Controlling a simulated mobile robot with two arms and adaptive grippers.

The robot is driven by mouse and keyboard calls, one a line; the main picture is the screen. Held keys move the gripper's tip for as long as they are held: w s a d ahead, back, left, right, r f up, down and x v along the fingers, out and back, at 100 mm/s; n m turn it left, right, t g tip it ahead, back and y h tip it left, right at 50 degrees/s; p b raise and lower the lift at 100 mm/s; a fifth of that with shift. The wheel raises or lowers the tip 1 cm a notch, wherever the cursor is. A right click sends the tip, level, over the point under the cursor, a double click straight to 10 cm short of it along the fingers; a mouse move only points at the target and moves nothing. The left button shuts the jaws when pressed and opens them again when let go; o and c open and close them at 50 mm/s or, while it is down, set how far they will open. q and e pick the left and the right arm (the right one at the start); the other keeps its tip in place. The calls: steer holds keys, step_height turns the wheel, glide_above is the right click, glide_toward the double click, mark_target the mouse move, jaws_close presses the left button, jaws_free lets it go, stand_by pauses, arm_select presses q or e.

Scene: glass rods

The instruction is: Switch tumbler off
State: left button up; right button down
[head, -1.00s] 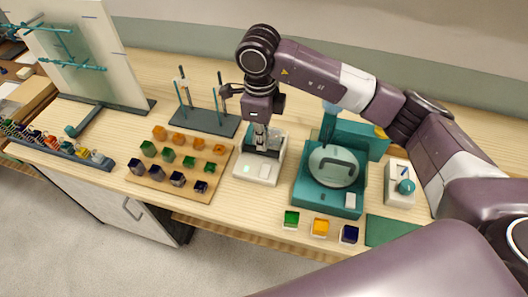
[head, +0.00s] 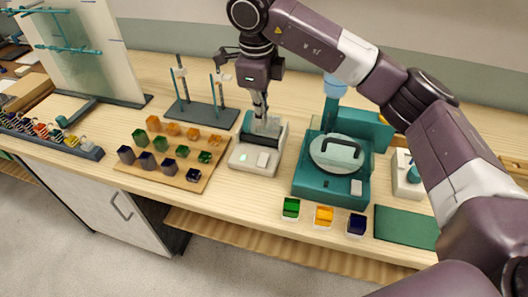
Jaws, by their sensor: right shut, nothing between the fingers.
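A small white bench device with a pale green lit patch and a white rocker-like switch (head: 263,159) on its front stands in the middle of the table; I take it for the tumbler (head: 240,163). My right gripper (head: 261,122) points down over the back of this device, shut and empty. I cannot tell whether its fingertips touch it. The switch lies in front of the fingertips, apart from them. My left gripper is not in view.
A teal machine (head: 302,180) with a round handled lid stands right of the device. A board (head: 207,182) of coloured blocks and a rod stand (head: 205,115) are to the left. Several small bins (head: 291,208) and a green mat (head: 405,227) lie along the front edge.

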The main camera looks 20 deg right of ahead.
mark_target(264, 156)
steer(key=f+p, duration=0.1)
steer(key=f, duration=0.3)
steer(key=w+f+p, duration=0.1)
steer(key=f, duration=0.4)
steer(key=d+f+p, duration=0.1)
steer(key=f+p, duration=0.1)
steer(key=f, duration=0.2)
steer(key=shift+w+f, duration=0.25)
steer(key=shift+f, duration=0.2)
steer(key=shift+w+d+f+g+b, duration=0.2)
steer(key=shift+f+g+b, duration=0.25)
steer(key=shift+b, duration=0.35)
steer(key=shift+r, duration=0.1)
steer(key=shift+s, duration=0.1)
steer(key=shift+a, duration=0.1)
